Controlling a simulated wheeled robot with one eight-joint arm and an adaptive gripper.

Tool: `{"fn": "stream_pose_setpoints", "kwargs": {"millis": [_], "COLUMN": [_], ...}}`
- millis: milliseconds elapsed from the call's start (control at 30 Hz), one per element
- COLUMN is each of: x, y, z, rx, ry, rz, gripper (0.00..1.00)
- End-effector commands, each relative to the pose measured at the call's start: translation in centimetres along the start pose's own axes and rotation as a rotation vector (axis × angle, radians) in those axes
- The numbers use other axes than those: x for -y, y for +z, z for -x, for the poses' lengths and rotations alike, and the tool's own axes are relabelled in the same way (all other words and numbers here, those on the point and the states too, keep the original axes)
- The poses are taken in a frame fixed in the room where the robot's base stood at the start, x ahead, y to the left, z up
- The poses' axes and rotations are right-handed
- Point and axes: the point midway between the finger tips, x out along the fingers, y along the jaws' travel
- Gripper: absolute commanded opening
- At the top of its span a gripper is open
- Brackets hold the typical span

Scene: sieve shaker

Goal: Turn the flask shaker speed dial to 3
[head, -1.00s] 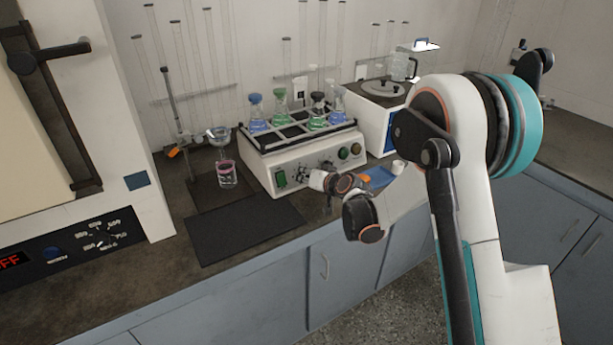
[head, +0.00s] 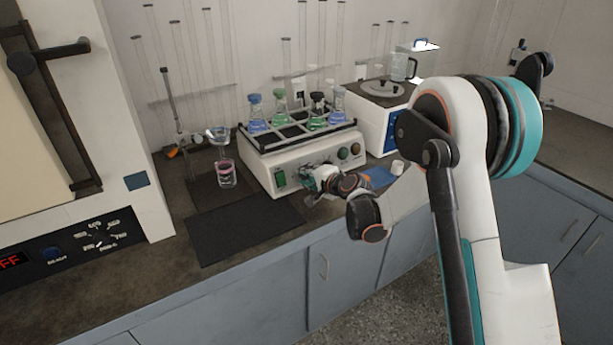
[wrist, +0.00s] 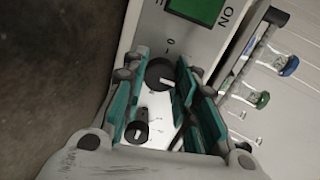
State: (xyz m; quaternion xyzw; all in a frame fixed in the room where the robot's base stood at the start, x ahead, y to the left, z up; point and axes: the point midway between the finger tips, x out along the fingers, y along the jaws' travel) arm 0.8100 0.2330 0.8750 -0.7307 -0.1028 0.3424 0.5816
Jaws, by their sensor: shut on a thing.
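The flask shaker (head: 265,176) is a white box on the bench, with a rack of flasks on top. Its front panel has a green switch (head: 281,179) at the left. In the wrist view, a round black dial (wrist: 159,74) with printed marks around it sits between the teal fingers. I take it for the speed dial; its setting cannot be read. My gripper (head: 308,180) is at the panel, shut on this dial, and hides it in the head view. A second black knob (wrist: 137,130) with a pointer lies further along the panel, nearer the palm in the picture.
Flasks with blue and green liquid (head: 280,112) stand in the rack above. A white device with a lidded top (head: 378,130) stands to the right. A dark mat (head: 243,230) lies in front on the bench. A beaker with pink liquid (head: 226,174) stands to the left.

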Motion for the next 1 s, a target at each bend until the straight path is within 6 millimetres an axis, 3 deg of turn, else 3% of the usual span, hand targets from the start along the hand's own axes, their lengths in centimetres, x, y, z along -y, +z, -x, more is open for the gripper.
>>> {"fn": "stream_pose_setpoints", "kwargs": {"millis": [600,1000], "x": [-0.18,-0.22], "y": [-0.11,-0.11], "z": [0.01,0.01], "rx": [0.017,0.023], "ry": [-0.022,-0.029], "rz": [-0.54,-0.715], "gripper": [0.03,0.03]}}
